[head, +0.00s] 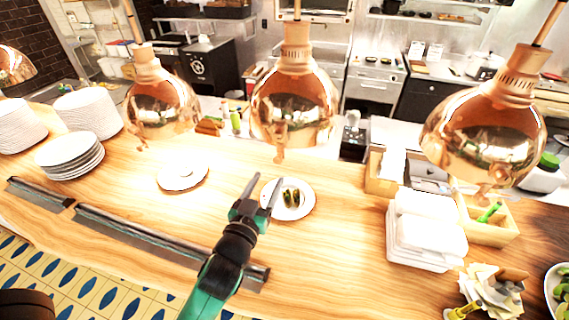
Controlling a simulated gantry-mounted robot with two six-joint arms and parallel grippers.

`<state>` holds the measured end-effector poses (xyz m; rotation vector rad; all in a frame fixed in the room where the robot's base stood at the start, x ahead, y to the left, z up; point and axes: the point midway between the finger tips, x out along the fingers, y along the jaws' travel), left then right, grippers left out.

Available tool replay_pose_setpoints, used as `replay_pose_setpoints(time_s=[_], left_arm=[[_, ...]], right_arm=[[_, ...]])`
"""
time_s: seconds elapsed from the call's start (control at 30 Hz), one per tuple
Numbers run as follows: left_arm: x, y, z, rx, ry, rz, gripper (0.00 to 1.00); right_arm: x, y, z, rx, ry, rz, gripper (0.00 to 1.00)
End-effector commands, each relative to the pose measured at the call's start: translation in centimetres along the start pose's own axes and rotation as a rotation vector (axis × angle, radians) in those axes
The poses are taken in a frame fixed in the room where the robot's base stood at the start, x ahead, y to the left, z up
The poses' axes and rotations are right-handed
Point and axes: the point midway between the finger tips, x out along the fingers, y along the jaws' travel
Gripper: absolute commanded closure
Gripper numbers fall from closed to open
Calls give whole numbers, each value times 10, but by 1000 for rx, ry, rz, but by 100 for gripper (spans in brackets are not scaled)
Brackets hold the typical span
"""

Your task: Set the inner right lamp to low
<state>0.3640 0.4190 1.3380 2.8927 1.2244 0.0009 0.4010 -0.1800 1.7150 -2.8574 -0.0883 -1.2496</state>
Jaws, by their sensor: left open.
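Several copper lamps hang in a row over the wooden counter. The inner right lamp (293,103) hangs at the middle of the head view, with a small copper tab (279,152) at its lower front rim. The setting of that tab cannot be read. My left gripper (264,184) is open and empty, below and slightly left of the tab and apart from it, with its fingers pointing up the picture. The inner left lamp (162,103) and the outer right lamp (484,137) have similar tabs. My right gripper is not in view.
A plate with dark green food (302,208) lies just right of my left gripper; another plate (182,176) lies to its left. Plate stacks (70,153) stand at left. White containers (427,232) and wooden boxes stand at right. A metal rail (130,233) runs along the front edge.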

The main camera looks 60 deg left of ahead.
Motion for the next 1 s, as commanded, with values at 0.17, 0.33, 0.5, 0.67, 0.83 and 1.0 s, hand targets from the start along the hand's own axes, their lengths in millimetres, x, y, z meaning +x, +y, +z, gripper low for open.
replay_pose_setpoints(time_s=[0.17,0.33,0.5,0.67,0.83,1.0], left_arm=[[3,-1,0,2,-2,-5,39],[27,-2,-2,1,-2,-7,39],[66,-2,-2,1,-2,-5,39],[98,-1,-2,1,-1,-3,39],[114,-1,-1,1,-1,-2,39],[116,0,0,1,-1,-1,39]], right_arm=[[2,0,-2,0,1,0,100],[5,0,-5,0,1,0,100],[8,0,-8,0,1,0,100],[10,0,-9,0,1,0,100],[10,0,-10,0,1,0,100],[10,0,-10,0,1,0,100]])
